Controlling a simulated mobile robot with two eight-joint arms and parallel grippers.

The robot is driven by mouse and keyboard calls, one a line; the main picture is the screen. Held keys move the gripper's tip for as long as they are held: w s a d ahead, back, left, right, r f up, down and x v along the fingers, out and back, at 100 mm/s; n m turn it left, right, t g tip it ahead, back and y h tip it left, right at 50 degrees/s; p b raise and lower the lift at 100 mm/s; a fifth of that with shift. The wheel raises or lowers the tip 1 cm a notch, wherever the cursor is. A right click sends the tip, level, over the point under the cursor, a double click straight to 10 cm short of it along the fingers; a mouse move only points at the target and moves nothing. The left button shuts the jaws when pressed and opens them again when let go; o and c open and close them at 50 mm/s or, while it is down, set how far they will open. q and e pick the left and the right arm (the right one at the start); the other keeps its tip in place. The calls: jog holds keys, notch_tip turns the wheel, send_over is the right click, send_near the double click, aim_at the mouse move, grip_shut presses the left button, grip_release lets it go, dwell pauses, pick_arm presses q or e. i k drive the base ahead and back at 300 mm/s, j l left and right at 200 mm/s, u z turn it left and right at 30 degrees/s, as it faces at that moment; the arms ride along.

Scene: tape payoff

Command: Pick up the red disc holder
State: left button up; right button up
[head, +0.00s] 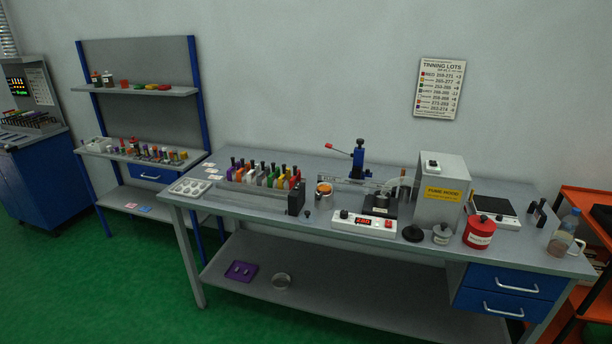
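A row of coloured holders with dark tops stands in a rack on the left part of the grey workbench. A red one (295,179) is near the right end of the row, close to a black upright block (295,201). Purple, orange, white, green and yellow ones stand to its left. The holders are small here, so I cannot make out any disc in them. Neither of my grippers is in view.
The workbench (340,230) also carries a heater with a red display (365,224), a fume hood (441,190), a red canister (479,232) and a white tray (190,187). A shelf unit (140,90) stands at the left. Green floor is clear in front.

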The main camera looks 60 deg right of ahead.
aim_at(295, 176)
jog(key=z, duration=1.8)
